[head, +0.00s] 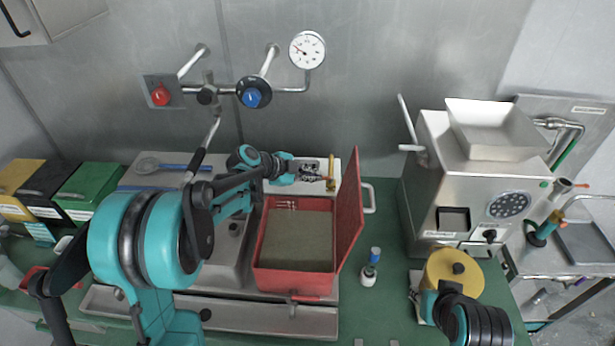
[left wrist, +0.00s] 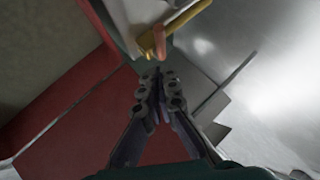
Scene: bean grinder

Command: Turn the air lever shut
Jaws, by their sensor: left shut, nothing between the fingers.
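A small brass-yellow lever (head: 331,166) with an orange-red part stands at the right end of a white block, behind the red box. I take it for the air lever. It also shows at the top of the left wrist view (left wrist: 158,38). My left gripper (head: 328,179) reaches over the back of the red box and is shut and empty. In the left wrist view its fingertips (left wrist: 160,80) are together, just short of the lever; I cannot tell whether they touch it. Part of my right arm shows at the lower right, but its gripper cannot be made out.
The red box (head: 262,258) with its raised red lid (head: 352,215) stands close to the left gripper. A pressure gauge (head: 307,50), a red knob (head: 160,95) and a blue knob (head: 252,97) are on the wall. A steel grinder (head: 440,185) and a yellow-lidded canister (head: 468,275) stand to the right.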

